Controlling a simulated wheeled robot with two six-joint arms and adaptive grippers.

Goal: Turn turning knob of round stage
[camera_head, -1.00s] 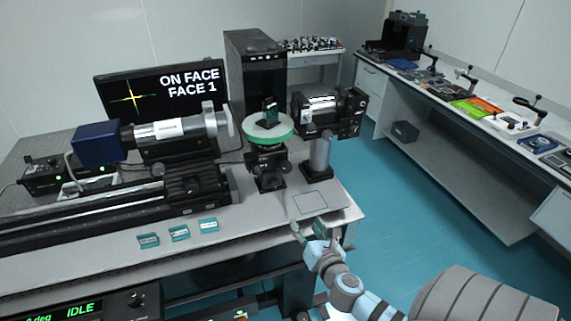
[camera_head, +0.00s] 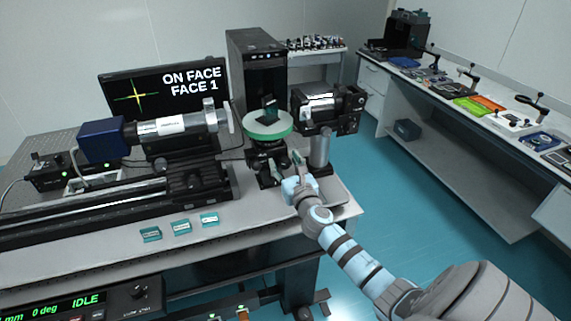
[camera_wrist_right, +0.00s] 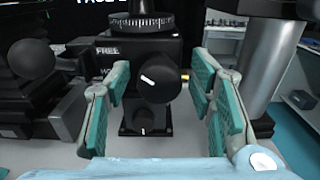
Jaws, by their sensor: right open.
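The round stage (camera_head: 267,127) has a green-rimmed top with a small dark block on it, above a black mount. In the right wrist view its graduated dial (camera_wrist_right: 140,22) shows at the top. The black turning knob (camera_wrist_right: 157,77) with a white mark sits below the FREE label, with a smaller marked knob (camera_wrist_right: 143,118) beneath it. My right gripper (camera_head: 297,160) is just in front of the stage mount. In the right wrist view the right gripper (camera_wrist_right: 165,95) is open, its teal pads on either side of the knob with gaps. My left gripper is not in view.
A black camera-like instrument on a silver post (camera_head: 320,150) stands close right of the stage. A barrel instrument (camera_head: 170,125) on a rail is to the left. Small teal labelled blocks (camera_head: 181,227) lie on the front of the table. A monitor (camera_head: 165,92) reads ON FACE, FACE 1.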

